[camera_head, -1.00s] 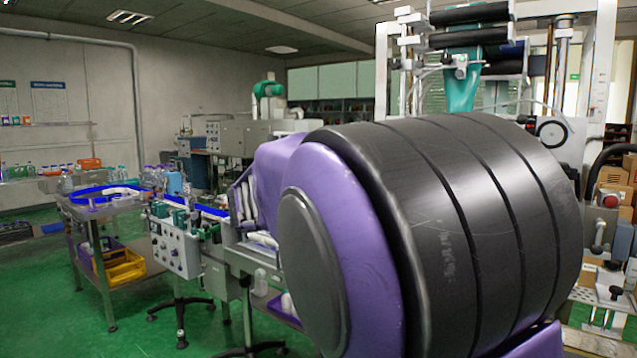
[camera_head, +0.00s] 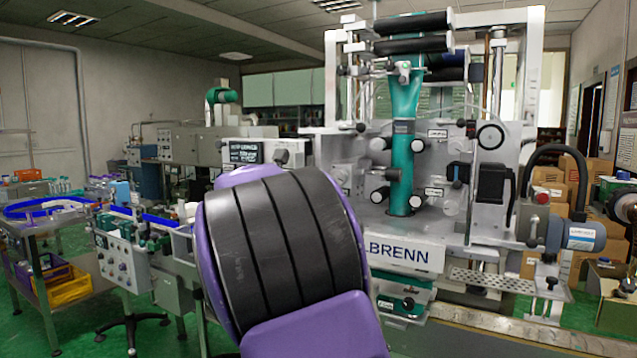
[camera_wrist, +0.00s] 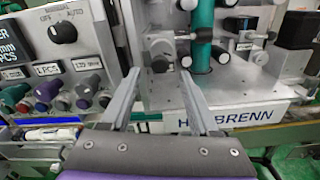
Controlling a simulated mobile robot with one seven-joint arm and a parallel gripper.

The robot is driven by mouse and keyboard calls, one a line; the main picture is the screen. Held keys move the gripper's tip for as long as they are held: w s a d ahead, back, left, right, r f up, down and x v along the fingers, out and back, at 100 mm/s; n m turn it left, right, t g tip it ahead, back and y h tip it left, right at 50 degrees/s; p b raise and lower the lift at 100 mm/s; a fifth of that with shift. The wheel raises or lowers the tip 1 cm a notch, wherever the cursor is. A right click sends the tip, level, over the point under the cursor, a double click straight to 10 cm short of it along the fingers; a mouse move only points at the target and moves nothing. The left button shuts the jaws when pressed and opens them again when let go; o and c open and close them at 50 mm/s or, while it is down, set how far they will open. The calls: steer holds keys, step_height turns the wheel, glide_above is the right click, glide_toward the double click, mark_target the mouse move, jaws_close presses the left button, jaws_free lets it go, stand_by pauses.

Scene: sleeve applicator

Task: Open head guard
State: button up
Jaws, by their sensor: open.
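The sleeve applicator's head (camera_head: 440,165) stands right of centre in the head view, a pale metal plate with black knobs, rollers and a teal sleeve film (camera_head: 403,125) running down it. I cannot clearly make out a separate head guard, nor whether one is open or shut. A plate lettered "LBRENN" (camera_head: 400,250) sits below the head. In the wrist view my gripper (camera_wrist: 160,78) is open and empty, its two fingers spread in front of the metal housing (camera_wrist: 165,90) left of the teal film (camera_wrist: 202,38). My arm hides the machine's lower left in the head view.
A control panel with a manual/auto knob (camera_wrist: 62,30) and coloured buttons stands close left of my gripper. The head view shows a conveyor (camera_head: 520,335) at lower right, a cylindrical motor (camera_head: 583,236), a bottle table (camera_head: 40,220) at left and cardboard boxes (camera_head: 570,185) behind.

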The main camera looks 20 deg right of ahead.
steer(key=x, duration=0.5)
steer(key=shift+w+d, duration=0.25)
jaws_close()
stand_by(1.2)
